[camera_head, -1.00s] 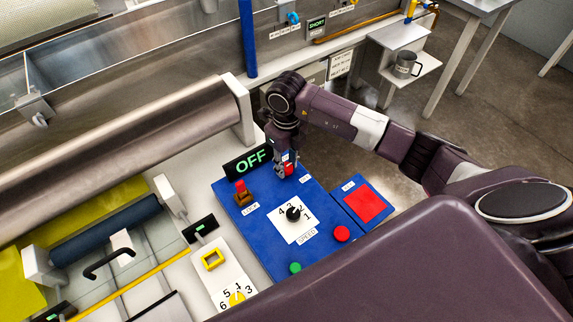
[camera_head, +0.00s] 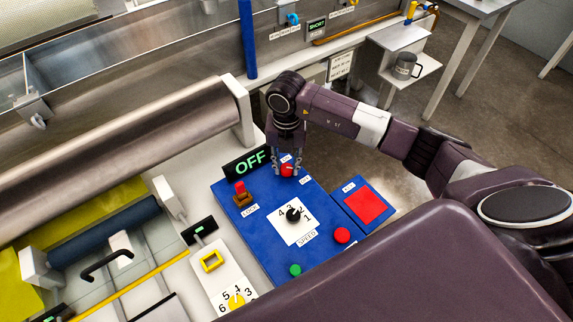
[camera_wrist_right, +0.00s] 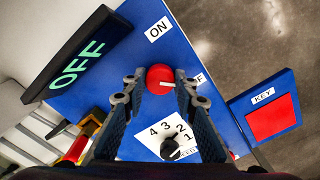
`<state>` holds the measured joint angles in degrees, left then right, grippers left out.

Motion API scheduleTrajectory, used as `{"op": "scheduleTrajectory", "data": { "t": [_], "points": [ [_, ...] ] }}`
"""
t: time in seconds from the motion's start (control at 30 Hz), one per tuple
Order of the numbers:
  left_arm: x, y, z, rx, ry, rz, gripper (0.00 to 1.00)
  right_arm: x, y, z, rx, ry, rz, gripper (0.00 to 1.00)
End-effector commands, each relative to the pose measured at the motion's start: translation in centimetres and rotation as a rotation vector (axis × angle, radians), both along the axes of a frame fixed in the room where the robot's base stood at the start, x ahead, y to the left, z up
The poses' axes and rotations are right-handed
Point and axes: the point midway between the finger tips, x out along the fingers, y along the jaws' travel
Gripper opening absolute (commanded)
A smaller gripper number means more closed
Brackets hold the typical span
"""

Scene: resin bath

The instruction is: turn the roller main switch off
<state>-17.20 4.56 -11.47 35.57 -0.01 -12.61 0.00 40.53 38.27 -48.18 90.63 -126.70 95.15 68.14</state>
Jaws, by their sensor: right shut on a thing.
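The roller main switch is a round red knob (camera_head: 288,170) at the back corner of the blue control panel (camera_head: 262,232). In the right wrist view the knob (camera_wrist_right: 160,75) lies between the fingertips of my right gripper (camera_wrist_right: 162,80), which is shut on it. The knob's white pointer mark faces the partly hidden OFF label (camera_wrist_right: 200,80), away from the ON label (camera_wrist_right: 158,29). The black display (camera_head: 247,162) beside it reads OFF in green. My right gripper (camera_head: 287,170) comes down from above. My left gripper is not in view.
The panel also carries a red lock switch (camera_head: 240,188), a black speed knob (camera_head: 293,214), a red button (camera_head: 342,235) and a green button (camera_head: 295,269). A key box (camera_head: 362,204) with a red face adjoins it. A large roller (camera_head: 130,130) lies to the left.

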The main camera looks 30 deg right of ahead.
Motion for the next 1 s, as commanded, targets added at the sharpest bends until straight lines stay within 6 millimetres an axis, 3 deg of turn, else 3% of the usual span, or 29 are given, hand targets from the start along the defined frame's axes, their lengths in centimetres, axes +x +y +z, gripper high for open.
{"op": "scheduleTrajectory", "data": {
  "t": [0.33, 0.77, 0.8, 0.93, 1.0],
  "points": [
    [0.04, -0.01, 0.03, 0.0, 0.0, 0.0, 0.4, 0.15, -0.08, 0.15, -0.001, -0.004, -0.102, 0.02],
    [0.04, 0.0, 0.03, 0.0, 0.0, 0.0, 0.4, 0.17, -0.08, 0.16, -0.001, -0.004, -0.112, 0.02],
    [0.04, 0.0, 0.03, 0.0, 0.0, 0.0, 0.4, 0.17, -0.08, 0.17, -0.001, -0.004, -0.112, 0.27],
    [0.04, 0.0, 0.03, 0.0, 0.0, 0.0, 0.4, 0.13, -0.07, 0.13, 0.0, -0.004, -0.111, 0.42],
    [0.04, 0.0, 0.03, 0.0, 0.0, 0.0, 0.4, 0.11, -0.05, 0.1, -0.001, -0.003, -0.11, 0.44]
  ]
}}
